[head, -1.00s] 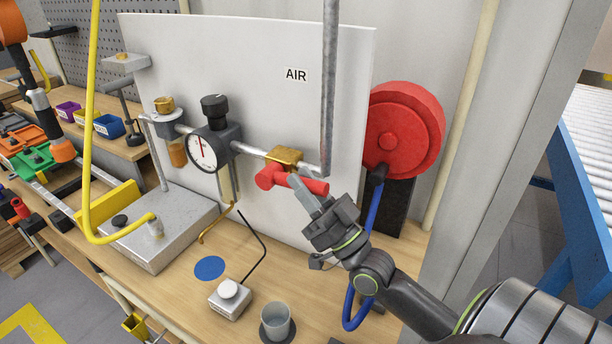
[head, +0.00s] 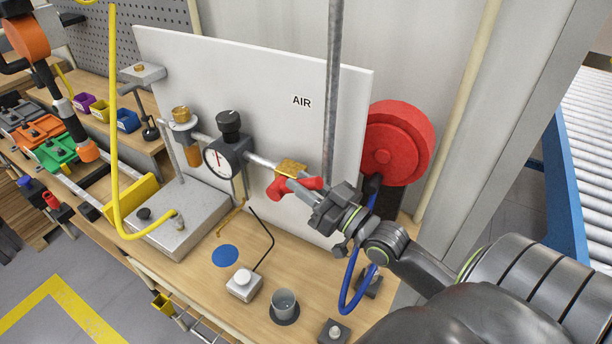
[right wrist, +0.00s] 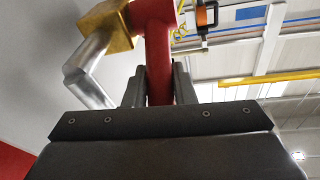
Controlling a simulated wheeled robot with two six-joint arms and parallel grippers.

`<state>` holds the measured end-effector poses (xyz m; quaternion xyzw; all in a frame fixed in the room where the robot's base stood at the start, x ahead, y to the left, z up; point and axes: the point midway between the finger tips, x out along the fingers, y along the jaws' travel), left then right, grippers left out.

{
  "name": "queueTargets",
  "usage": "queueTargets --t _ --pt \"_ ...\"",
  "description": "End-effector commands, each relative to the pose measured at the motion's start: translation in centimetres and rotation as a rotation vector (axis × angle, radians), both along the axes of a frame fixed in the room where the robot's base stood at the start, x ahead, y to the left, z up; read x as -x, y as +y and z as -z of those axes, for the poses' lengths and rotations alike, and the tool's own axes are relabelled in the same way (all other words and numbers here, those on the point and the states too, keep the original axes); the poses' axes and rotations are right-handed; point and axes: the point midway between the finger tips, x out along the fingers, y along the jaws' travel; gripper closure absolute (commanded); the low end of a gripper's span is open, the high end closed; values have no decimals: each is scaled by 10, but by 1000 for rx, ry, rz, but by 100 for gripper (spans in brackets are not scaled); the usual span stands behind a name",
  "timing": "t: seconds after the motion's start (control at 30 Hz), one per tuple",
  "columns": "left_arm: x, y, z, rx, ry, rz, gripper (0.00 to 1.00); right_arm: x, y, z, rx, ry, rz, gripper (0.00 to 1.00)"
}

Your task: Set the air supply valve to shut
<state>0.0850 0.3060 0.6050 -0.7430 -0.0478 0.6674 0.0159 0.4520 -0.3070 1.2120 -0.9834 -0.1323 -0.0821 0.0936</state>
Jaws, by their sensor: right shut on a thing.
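The air supply valve is a brass body (head: 291,168) on the grey pipe below the AIR label, with a red lever handle (head: 279,190). In the right wrist view the brass body (right wrist: 104,25) is at the top left and the red handle (right wrist: 155,50) runs down between my fingers. My right gripper (head: 300,188) is shut on the handle, with one finger on each side of it in the right wrist view (right wrist: 159,88). The gripper partly covers the handle in the head view. My left gripper is not in view.
A pressure gauge (head: 217,161) and a black knob (head: 229,122) sit left of the valve. A vertical pipe (head: 333,90) rises close behind my gripper. A red hose reel (head: 397,142) stands to the right.

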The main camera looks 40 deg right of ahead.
Motion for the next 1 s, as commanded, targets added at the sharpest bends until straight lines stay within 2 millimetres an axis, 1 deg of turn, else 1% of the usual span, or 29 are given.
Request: queueTargets --t 0.03,0.17,0.63,0.67,0.8,1.0 --pt "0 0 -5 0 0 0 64 0 0 -4 3 6 -1 100" --pt "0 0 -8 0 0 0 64 -1 1 -4 9 21 0 100" --pt "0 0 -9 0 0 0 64 -1 1 -3 12 28 0 100" --pt "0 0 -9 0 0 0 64 -1 1 -3 12 28 0 74" --pt "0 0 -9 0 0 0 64 -1 1 -3 13 29 0 56" --pt "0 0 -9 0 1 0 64 -1 1 -3 13 30 1 55"
